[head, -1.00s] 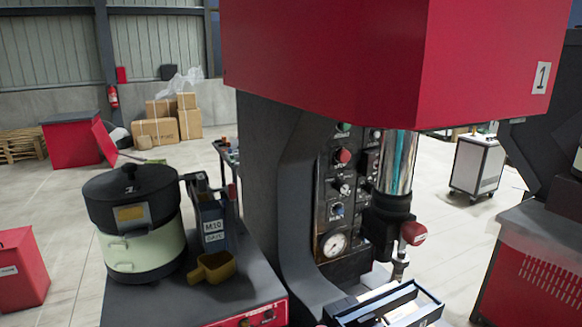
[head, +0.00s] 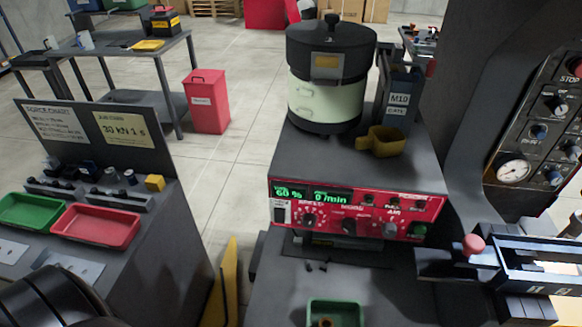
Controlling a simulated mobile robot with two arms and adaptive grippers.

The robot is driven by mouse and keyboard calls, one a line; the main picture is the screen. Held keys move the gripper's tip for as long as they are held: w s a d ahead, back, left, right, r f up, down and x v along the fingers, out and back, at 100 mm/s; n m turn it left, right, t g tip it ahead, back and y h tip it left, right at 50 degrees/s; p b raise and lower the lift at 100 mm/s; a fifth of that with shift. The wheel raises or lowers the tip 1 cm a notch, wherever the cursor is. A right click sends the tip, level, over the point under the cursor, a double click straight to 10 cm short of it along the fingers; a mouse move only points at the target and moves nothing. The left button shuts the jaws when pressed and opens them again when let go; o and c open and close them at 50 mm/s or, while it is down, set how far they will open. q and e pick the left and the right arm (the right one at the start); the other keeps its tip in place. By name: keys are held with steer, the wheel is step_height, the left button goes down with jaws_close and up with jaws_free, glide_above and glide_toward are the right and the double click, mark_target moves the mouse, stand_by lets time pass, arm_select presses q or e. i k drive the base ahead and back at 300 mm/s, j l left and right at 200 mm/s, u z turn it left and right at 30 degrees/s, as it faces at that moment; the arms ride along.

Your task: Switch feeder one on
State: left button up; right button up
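The bowl feeder (head: 325,105), with a black lid and a pale green bowl, stands on a dark housing just right of the middle in the head view. The housing's front is a red control panel (head: 350,212). Its display (head: 312,194) is lit green and reads about 60 % and 0 /min. A dark switch (head: 279,212) with a white label is at the panel's left end; its position is too small to tell. Neither gripper can be seen.
A green tray (head: 335,313) sits below the panel. A black fixture with a red knob (head: 474,243) stands to its right, near the press panel (head: 540,125). At left, a bench holds green and red trays (head: 95,227). A dark rounded part, likely mine, fills the lower left corner.

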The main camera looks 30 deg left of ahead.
mark_target(279, 213)
steer(key=u, duration=0.95)
